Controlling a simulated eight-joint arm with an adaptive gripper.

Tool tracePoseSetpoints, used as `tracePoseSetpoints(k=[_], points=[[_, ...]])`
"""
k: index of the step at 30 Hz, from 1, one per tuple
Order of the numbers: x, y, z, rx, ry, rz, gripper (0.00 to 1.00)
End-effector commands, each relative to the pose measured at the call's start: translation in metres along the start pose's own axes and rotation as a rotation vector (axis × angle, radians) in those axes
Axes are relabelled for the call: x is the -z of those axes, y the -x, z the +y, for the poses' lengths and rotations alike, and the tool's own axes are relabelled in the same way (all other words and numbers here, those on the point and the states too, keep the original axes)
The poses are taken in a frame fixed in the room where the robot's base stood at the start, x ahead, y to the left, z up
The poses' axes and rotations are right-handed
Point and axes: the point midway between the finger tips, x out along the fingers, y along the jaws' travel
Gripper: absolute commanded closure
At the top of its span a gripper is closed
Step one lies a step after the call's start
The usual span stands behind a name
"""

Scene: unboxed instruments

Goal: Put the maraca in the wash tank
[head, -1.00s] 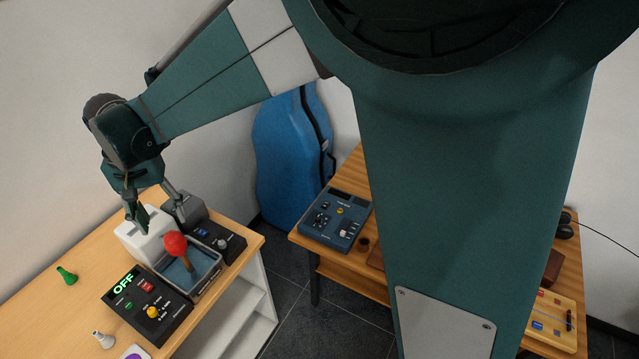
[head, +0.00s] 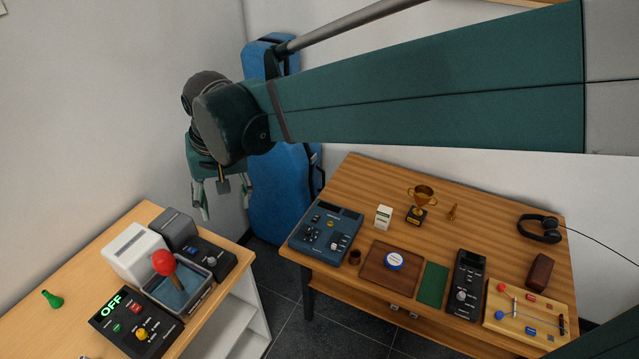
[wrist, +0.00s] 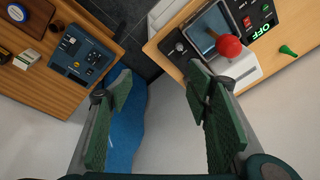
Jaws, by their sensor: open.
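The red maraca (head: 165,262) stands with its brown handle down in the wash tank (head: 209,289), a grey-rimmed basin with blue inside on the left table. Its red head sticks up above the rim. In the wrist view the maraca (wrist: 229,46) shows at the upper right, in the tank (wrist: 198,36). My gripper (head: 222,200) is open and empty in the air, above and behind the tank, apart from the maraca. In the wrist view nothing lies between its fingers (wrist: 160,105).
A control panel reading OFF (head: 137,322) sits before the tank, with a white box (head: 135,250) behind. A green object (head: 52,299) lies to the left. The right table (head: 345,185) holds a blue device (head: 325,233), trophy (head: 420,200) and headphones (head: 540,228). A blue case (head: 275,205) stands behind.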

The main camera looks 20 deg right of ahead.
Motion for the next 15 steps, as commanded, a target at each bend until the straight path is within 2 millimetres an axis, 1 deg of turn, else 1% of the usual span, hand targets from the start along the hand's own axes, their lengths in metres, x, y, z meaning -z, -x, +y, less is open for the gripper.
tracePoseSetpoints(k=[1,3,8,15], points=[[-0.004,0.005,0.013,0.001,-0.004,0.013,0.50],[-0.009,0.011,0.028,0.004,-0.003,0.033,0.50],[-0.021,0.023,0.061,0.007,-0.001,0.077,0.50],[-0.043,0.036,0.107,0.004,0.003,0.145,0.50]])
